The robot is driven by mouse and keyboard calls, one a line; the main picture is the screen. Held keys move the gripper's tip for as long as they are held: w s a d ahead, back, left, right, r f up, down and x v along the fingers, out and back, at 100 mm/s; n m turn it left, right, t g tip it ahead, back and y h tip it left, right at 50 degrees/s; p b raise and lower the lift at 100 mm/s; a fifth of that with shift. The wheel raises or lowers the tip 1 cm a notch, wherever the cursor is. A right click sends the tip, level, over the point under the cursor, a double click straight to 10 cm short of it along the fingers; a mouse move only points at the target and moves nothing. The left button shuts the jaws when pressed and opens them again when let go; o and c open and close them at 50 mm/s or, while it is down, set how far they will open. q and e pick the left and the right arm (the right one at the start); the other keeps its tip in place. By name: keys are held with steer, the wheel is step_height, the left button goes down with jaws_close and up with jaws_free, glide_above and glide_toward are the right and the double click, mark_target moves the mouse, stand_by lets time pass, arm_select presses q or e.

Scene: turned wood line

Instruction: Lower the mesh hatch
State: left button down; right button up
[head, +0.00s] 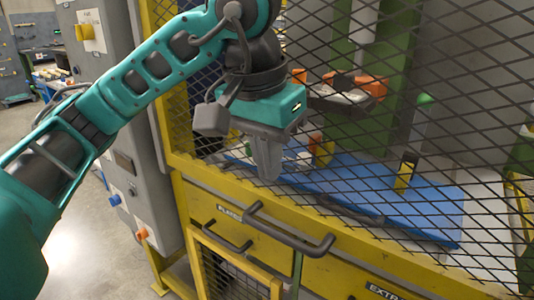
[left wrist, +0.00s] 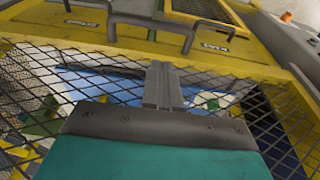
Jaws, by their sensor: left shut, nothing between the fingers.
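The mesh hatch (head: 400,110) is a dark diamond mesh in a yellow frame. In the head view it spans the machine's opening, and its lower edge runs just above the yellow drawer fronts. I cannot tell whether it is fully seated. A dark bar handle (head: 290,228) stands out near that lower edge. My left gripper (head: 268,175) is shut and empty, fingers pointing down, in front of the mesh and above the handle, apart from it. In the left wrist view the closed fingers (left wrist: 163,88) show against the mesh (left wrist: 115,88). My right gripper is not in view.
Behind the mesh are a blue panel (head: 400,210) and orange parts (head: 372,86). Below are yellow drawers with labels and a smaller handle (head: 228,242). A grey control cabinet (head: 135,175) with buttons stands at left. Open floor (head: 85,255) lies beside it.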

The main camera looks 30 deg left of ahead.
mark_target(270, 227)
arm_select(q)
steer(key=x, duration=0.5)
steer(key=s+b+x, duration=0.1)
steer(key=x, duration=0.2)
steer(key=shift+s+f, duration=0.2)
steer(key=shift+f, duration=0.5)
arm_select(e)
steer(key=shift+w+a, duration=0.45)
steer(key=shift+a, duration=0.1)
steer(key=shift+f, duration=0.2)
